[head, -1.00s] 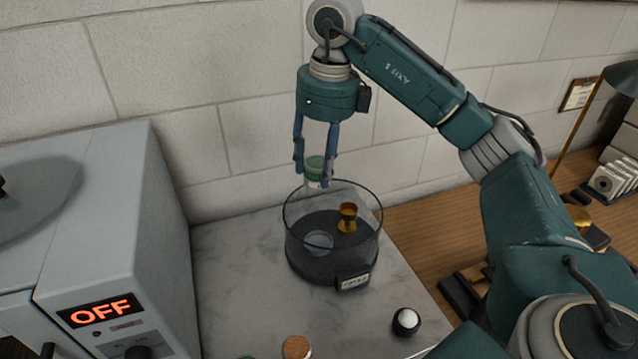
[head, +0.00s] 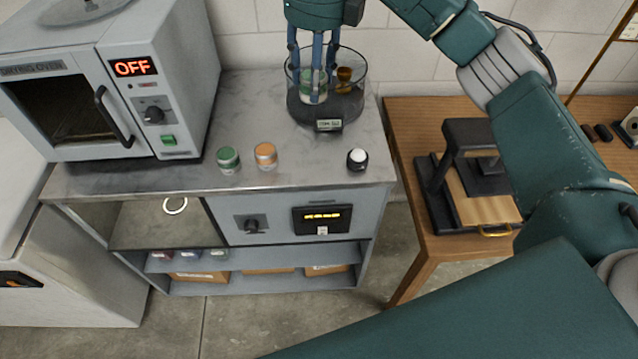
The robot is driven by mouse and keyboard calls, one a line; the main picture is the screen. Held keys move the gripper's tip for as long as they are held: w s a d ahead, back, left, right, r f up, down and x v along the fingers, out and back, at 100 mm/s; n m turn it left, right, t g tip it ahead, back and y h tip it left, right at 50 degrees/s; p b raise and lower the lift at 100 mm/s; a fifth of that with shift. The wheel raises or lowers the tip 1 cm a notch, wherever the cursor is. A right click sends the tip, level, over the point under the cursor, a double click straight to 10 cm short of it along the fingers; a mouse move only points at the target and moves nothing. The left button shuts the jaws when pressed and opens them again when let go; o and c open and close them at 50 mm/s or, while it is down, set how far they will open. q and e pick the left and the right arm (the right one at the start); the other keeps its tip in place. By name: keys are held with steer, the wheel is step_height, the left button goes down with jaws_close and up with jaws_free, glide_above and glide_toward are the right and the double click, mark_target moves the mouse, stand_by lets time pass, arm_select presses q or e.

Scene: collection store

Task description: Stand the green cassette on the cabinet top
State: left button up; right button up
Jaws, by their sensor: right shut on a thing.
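My right gripper (head: 316,88) points down and is shut on a small cylinder with a green top and pale body (head: 307,88), which looks like a green cassette. Its fingertips and the cylinder are within the outline of the clear glass vessel (head: 355,100); they appear to be inside it, below the rim. Whether the cylinder touches the vessel's floor is hard to tell. Another green-topped cylinder (head: 228,160) stands upright on the grey cabinet top (head: 300,165), left of an orange-topped one (head: 265,156). My left gripper is not in view.
A small gold cup (head: 344,76) sits in the vessel beside my fingers. A black and white knob-like item (head: 357,159) stands near the cabinet's right edge. An oven (head: 150,75) reading OFF fills the left. A press (head: 470,165) stands on the wooden table at right.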

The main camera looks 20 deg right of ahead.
steer(key=f+p, duration=0.1)
steer(key=f, duration=0.9)
steer(key=f+p, duration=0.1)
steer(key=f, duration=0.4)
steer(key=shift+w+a+f+p, duration=0.2)
steer(key=shift+a+f+p, duration=0.05)
steer(key=shift+f+p, duration=0.1)
steer(key=shift+f, duration=0.25)
steer(key=shift+w+f, duration=0.1)
steer(key=shift+f, duration=0.2)
step_height(320, 180, down, 3)
steer(key=shift+f+p, duration=0.15)
steer(key=shift+p, duration=0.5)
steer(key=shift+f, duration=0.4)
steer(key=o, duration=1.2)
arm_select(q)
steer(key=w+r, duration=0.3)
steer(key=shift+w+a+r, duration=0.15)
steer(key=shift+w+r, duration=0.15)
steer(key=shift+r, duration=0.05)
